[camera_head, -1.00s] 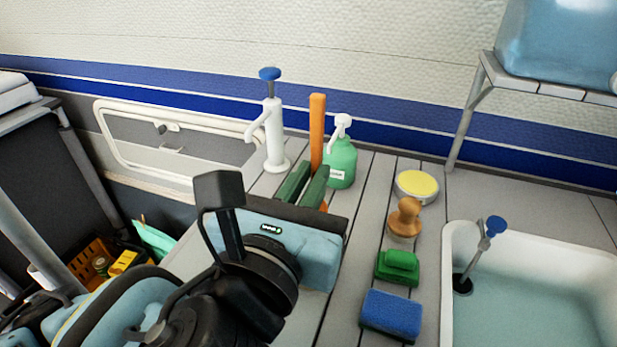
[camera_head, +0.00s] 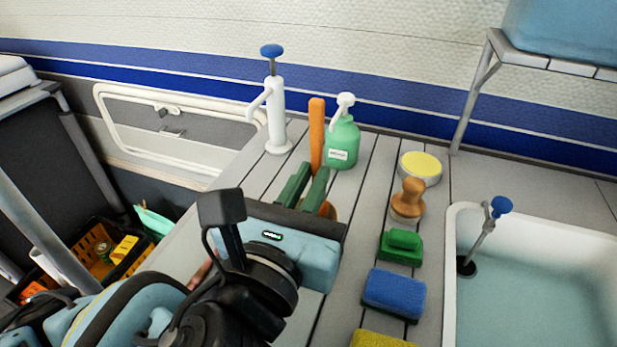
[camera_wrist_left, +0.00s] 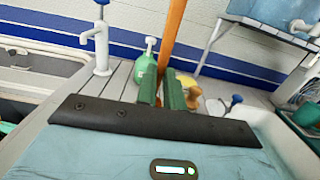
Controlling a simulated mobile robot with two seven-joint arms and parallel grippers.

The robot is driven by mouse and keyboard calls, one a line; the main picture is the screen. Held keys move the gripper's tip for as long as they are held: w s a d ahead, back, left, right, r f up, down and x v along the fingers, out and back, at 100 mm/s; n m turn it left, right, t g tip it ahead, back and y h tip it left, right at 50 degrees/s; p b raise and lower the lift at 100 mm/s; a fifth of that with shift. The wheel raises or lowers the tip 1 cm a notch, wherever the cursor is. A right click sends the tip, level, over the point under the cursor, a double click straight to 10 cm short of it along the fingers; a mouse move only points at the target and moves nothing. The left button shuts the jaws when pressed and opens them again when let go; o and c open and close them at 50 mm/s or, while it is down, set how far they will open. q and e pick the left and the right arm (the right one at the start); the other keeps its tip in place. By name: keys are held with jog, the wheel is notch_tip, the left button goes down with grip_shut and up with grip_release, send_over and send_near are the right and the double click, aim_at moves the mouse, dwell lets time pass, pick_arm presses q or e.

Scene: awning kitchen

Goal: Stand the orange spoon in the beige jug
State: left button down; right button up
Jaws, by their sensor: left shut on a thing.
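The orange spoon (camera_head: 316,135) stands roughly upright between the green fingers of my left gripper (camera_head: 307,183), its handle rising above them. Its lower end shows partly just right of the fingers, and the rest is hidden behind the gripper. The left wrist view also shows the handle (camera_wrist_left: 172,35) rising between the shut fingers (camera_wrist_left: 162,88). I cannot tell whether the spoon touches the counter. I cannot make out the beige jug in either current view. My right gripper is not in view.
A white hand pump (camera_head: 276,120) and green soap bottle (camera_head: 342,145) stand behind the spoon. Right of it are a yellow-topped tin (camera_head: 420,166), wooden-handled brush (camera_head: 408,200), green scrubber (camera_head: 401,246), blue sponge (camera_head: 393,293) and sink (camera_head: 535,285). A crate (camera_head: 88,250) lies low at left.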

pick_arm(q)
notch_tip(320, 180, down, 2)
jog(key=shift+w, duration=0.15)
jog(key=c, duration=1.5)
grip_release()
jog(key=shift+o, duration=0.3)
jog(key=shift+w+d, duration=0.1)
jog(key=shift+w, duration=0.25)
jog(key=shift+s+r, duration=0.2)
jog(key=shift+r, duration=0.05)
